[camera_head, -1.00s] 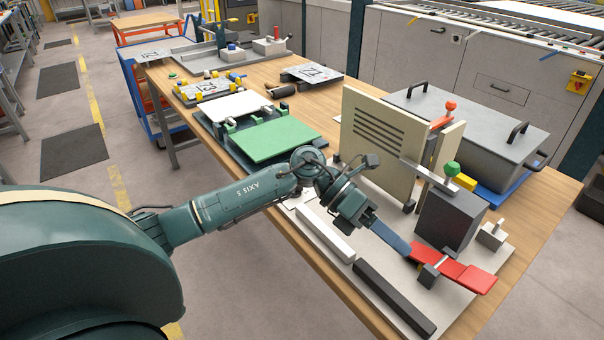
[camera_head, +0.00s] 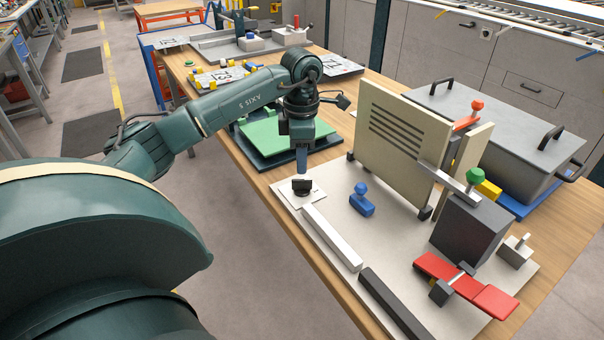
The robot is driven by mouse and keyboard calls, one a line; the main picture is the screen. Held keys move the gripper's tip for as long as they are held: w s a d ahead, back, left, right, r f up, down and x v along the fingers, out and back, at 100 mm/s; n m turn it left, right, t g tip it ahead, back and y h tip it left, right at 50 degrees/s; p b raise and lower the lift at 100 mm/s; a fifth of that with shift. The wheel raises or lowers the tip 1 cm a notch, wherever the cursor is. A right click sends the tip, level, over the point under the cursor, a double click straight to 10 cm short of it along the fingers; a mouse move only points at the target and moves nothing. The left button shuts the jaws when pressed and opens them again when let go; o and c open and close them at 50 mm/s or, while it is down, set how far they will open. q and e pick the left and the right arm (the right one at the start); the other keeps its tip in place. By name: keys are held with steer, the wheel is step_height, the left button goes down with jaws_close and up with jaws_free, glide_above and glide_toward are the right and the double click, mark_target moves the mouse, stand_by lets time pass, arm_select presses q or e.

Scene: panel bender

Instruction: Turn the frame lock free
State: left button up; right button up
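A small black knob (camera_head: 302,188) sits on a pale square plate (camera_head: 290,199) at the left end of the light base board; it may be the frame lock, but I cannot be sure. My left gripper (camera_head: 301,172) points straight down just above this knob. Its fingers show as one narrow blue-grey shape, so I cannot tell whether they are apart or touching the knob. A beige slotted panel (camera_head: 398,140) stands upright on the board. A blue piece with a knob (camera_head: 361,205) lies in front of it. My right gripper is out of view.
A white bar (camera_head: 332,238) and a dark bar (camera_head: 392,305) line the board's front edge. A red lever (camera_head: 468,283) and a dark block with a green knob (camera_head: 470,228) are at right. A green plate (camera_head: 275,138) lies behind my gripper.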

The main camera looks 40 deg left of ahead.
mark_target(302, 179)
arm_select(q)
steer(key=shift+f, duration=2.65)
steer(key=shift+c, duration=0.5)
jaws_close()
